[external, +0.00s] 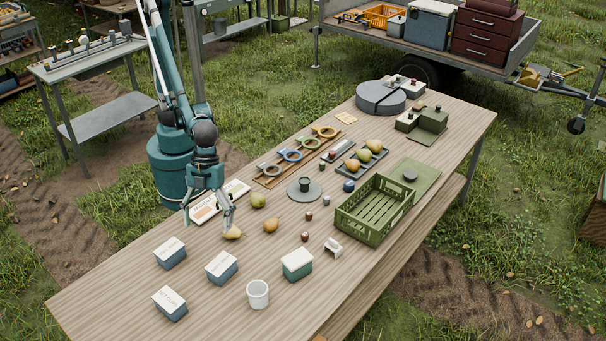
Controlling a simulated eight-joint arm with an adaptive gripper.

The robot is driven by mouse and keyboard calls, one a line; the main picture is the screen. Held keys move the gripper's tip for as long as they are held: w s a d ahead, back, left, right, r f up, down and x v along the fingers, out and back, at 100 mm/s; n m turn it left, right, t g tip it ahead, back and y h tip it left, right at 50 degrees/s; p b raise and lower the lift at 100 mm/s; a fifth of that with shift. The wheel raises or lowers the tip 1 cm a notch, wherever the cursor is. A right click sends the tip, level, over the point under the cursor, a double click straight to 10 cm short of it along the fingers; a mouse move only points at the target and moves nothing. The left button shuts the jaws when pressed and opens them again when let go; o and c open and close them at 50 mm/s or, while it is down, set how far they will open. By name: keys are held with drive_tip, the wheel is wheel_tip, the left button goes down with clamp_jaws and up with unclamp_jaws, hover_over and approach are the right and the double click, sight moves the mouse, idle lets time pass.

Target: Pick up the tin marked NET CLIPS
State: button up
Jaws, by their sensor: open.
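Three blue-grey tins with white lids stand on the left part of the wooden table. The tin nearest the front edge (170,304) has lettering that appears to read NET CLIPS. The labels on the back-left tin (170,252) and the middle tin (221,267) are too small to read. My gripper (208,222) points down, open and empty, behind the tins. Its right finger is close to a yellow pear (233,233); I cannot tell whether they touch.
A white cup (257,294) and a green tin with a white lid (297,264) stand right of the tins. A green crate (375,209) is farther right. The table's left end is clear.

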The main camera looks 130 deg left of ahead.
drive_tip(key=w+d+f+m+g+p, duration=0.15)
drive_tip(key=d+f, duration=0.25)
drive_tip(key=d, duration=0.5)
drive_tip(key=m+p, duration=0.2)
drive_tip(key=m, duration=0.2)
approach(171, 296)
drive_tip(key=shift+g+h, duration=0.3)
drive_tip(key=shift+g, duration=0.15)
drive_tip(key=x, duration=0.2)
drive_tip(key=w+x, duration=0.1)
drive_tip(key=x, duration=0.2)
drive_tip(key=shift+f, duration=0.1)
drive_tip(key=shift+f, duration=0.1)
drive_tip(key=shift+b+x, duration=0.4)
drive_tip(key=shift+x, duration=0.75)
drive_tip(key=shift+f, duration=0.1)
drive_tip(key=shift+b+x, duration=0.6)
drive_tip(key=shift+x, duration=1.95)
drive_tip(key=shift+s, duration=0.1)
drive_tip(key=shift+c, duration=0.3)
